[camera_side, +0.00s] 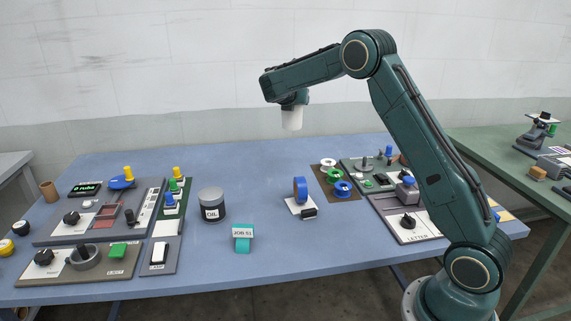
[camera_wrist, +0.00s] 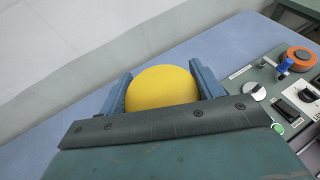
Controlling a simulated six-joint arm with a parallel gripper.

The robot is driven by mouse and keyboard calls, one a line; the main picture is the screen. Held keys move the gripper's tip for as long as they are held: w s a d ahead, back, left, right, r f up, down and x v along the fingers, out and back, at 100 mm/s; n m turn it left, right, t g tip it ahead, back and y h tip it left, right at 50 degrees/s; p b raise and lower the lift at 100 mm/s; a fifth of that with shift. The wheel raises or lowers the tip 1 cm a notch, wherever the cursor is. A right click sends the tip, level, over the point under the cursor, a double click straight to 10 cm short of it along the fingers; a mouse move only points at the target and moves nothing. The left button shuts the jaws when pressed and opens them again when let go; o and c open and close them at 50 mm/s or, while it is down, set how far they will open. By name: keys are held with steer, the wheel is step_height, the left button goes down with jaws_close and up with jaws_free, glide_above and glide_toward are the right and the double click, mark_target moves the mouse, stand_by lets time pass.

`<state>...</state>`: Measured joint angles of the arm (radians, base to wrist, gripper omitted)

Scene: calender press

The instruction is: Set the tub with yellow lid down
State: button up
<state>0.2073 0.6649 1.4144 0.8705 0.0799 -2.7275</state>
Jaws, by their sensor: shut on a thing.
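The tub with yellow lid shows in the wrist view as a round yellow lid (camera_wrist: 162,87) between the two blue-grey fingers of my gripper (camera_wrist: 164,85). In the side view the tub (camera_side: 292,118) is a white cylinder hanging upright under my gripper (camera_side: 293,101), well above the blue table (camera_side: 260,215). My gripper is shut on the tub. The lid is hidden by my gripper in the side view.
A grey jar (camera_side: 211,205), a teal block with a JOB 51 label (camera_side: 243,240) and a blue ring on a white base (camera_side: 300,190) stand mid-table. Control panels fill the left (camera_side: 95,215) and right (camera_side: 400,225). The table behind the jar is clear.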

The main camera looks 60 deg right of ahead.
step_height(320, 180, down, 14)
stand_by(0.4)
steer(key=shift+f, duration=0.1)
steer(key=shift+f, duration=2.1)
steer(key=o, duration=1.1)
steer(key=shift+f, duration=0.15)
